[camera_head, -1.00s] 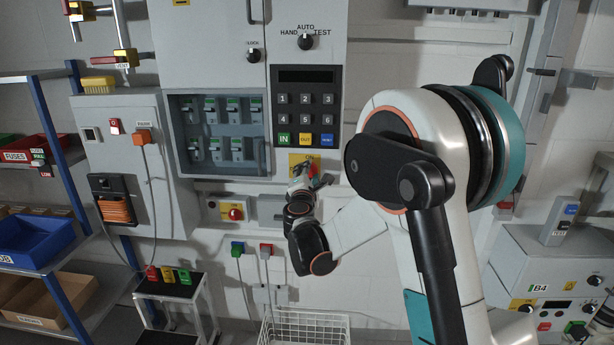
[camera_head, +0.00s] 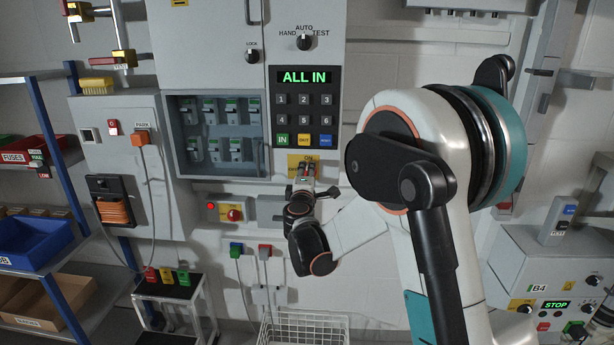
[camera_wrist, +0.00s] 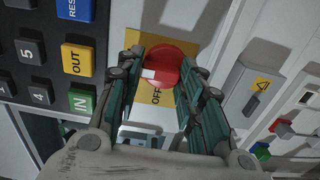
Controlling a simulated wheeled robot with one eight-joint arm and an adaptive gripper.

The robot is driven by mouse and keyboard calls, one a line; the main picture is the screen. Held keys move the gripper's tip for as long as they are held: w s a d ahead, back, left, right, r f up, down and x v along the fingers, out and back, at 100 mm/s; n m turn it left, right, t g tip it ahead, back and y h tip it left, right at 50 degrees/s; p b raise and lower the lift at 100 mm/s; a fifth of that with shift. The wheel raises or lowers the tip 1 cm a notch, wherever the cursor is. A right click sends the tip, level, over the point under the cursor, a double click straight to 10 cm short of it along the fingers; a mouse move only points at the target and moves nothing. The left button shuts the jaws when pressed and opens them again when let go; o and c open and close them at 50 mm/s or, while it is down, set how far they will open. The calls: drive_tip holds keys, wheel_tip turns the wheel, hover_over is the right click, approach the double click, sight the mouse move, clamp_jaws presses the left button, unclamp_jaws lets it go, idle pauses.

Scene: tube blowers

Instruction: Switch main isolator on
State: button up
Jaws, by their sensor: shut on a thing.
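The main isolator is a red rotary handle (camera_wrist: 172,66) with a white mark, on a yellow plate (camera_wrist: 133,38). My gripper (camera_wrist: 168,73) is shut on the handle, with a finger on each side of it. The word OFF shows on the plate beside the handle in the wrist view. In the head view, my gripper (camera_head: 303,178) covers the lower part of the yellow plate (camera_head: 293,160), and the word ON shows at its top. Only a little red of the handle shows there.
A keypad (camera_head: 305,112) sits just above the isolator, under a lit display (camera_head: 305,77) reading ALL IN. A breaker window (camera_head: 222,130) is to the left. A small box (camera_head: 228,211) with a red knob and lit red lamp is below left. A white basket (camera_head: 304,328) stands below.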

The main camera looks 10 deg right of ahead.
drive_tip(key=o, duration=1.1)
drive_tip(key=shift+c, duration=0.2)
drive_tip(key=v, duration=1.2)
